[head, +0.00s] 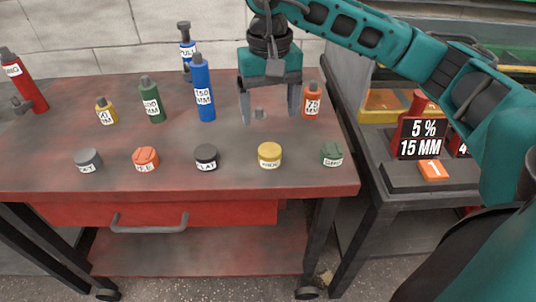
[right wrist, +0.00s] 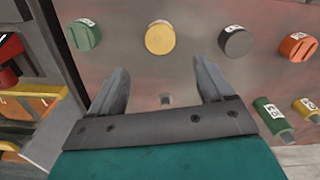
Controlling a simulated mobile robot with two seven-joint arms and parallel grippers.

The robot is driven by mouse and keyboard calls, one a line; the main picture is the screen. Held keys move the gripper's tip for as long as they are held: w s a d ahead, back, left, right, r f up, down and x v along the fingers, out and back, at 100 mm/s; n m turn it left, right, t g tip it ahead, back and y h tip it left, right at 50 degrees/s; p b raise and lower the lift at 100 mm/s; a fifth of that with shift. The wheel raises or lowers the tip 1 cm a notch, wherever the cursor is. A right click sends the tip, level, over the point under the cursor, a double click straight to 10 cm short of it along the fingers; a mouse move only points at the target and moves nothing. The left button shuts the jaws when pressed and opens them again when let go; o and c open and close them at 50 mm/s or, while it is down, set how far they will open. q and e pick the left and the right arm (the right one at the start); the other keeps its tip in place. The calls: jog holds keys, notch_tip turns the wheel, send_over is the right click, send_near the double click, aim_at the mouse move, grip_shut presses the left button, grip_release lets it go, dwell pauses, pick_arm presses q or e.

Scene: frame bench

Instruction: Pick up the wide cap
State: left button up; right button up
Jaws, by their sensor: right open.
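Several short round caps stand in a row along the front of the red bench: a grey cap (head: 88,160), an orange cap (head: 145,159), a black cap (head: 206,157), a yellow cap (head: 270,155) and a green cap (head: 332,154). Their small labels are hard to read; the yellow one may be the wide cap, but I cannot be sure. My right gripper (head: 269,115) is open and empty behind the yellow cap. In the right wrist view, the yellow cap (right wrist: 160,38) shows beyond and between the open fingertips (right wrist: 163,68). My left gripper is not in view.
A small grey peg (head: 259,113) stands between my right fingers. An orange bottle (head: 311,101) is close beside the right finger; a blue bottle (head: 202,90) and a green bottle (head: 151,102) stand left. A dark side table (head: 400,205) with a sign is right.

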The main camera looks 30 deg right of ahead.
send_over(269, 148)
notch_tip(269, 148, down, 5)
jog(key=shift+w+d+b, duration=0.1)
jog(key=shift+b, duration=0.2)
notch_tip(269, 148, down, 5)
jog(key=shift+f+b, duration=0.15)
jog(key=shift+b, duration=0.4)
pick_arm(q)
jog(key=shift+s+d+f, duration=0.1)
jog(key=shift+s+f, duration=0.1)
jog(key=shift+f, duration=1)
pick_arm(e)
jog(key=shift+c, duration=0.5)
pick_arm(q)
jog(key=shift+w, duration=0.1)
pick_arm(e)
jog(key=c, duration=1.1)
